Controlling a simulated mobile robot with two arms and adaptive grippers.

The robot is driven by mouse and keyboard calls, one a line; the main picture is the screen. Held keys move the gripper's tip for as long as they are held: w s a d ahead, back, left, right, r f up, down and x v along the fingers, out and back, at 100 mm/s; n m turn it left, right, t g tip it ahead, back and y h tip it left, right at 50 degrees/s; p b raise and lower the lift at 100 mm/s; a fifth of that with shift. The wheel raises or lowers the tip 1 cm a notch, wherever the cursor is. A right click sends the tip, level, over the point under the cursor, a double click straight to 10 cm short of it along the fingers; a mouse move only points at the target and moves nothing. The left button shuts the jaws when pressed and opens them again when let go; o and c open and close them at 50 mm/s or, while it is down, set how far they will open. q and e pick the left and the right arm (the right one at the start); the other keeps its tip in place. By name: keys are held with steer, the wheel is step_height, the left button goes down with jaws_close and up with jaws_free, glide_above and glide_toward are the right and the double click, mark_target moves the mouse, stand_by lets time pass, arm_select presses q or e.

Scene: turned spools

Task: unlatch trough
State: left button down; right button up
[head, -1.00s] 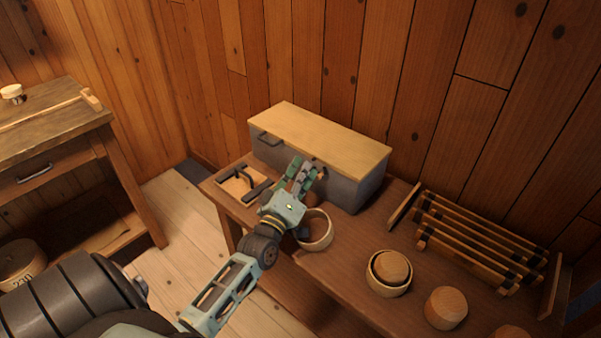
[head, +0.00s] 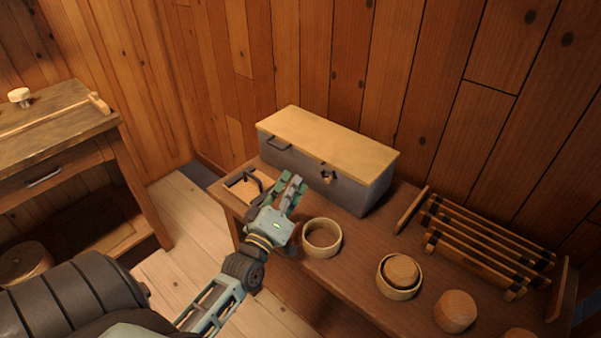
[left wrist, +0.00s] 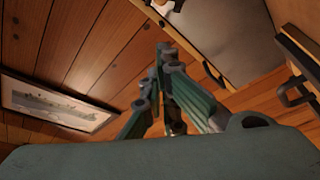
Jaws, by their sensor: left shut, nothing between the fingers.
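The trough (head: 350,186) is a grey box with a pale wooden lid (head: 328,137), standing against the wall at the back of the bench. The lid lies flat and closed. A small dark and brass latch (head: 327,177) shows on the middle of its front; whether it is fastened is too small to tell. A dark handle (head: 279,143) sits on the front's left part and shows in the left wrist view (left wrist: 213,73). My left gripper (head: 292,186) is shut and empty, in front of the trough and apart from the latch. My right gripper is out of view.
A board with a black handle (head: 243,184) lies to the left. A cup holding a spool (head: 399,283), a loose spool (head: 455,311) and a slatted rack (head: 486,245) are at the right.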

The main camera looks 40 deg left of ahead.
mark_target(326, 177)
arm_select(q)
step_height(326, 177, down, 4)
steer(key=s+d+n+g+h+p, duration=0.25)
steer(key=n+g+p, duration=0.4)
steer(key=n, duration=1.25)
steer(key=shift+t, duration=0.55)
steer(key=x, duration=0.6)
steer(key=p+x, duration=0.1)
steer(key=x, duration=0.3)
steer(key=shift+s+a+f, duration=0.1)
steer(key=shift+a+f, duration=0.15)
steer(key=shift+f, duration=0.1)
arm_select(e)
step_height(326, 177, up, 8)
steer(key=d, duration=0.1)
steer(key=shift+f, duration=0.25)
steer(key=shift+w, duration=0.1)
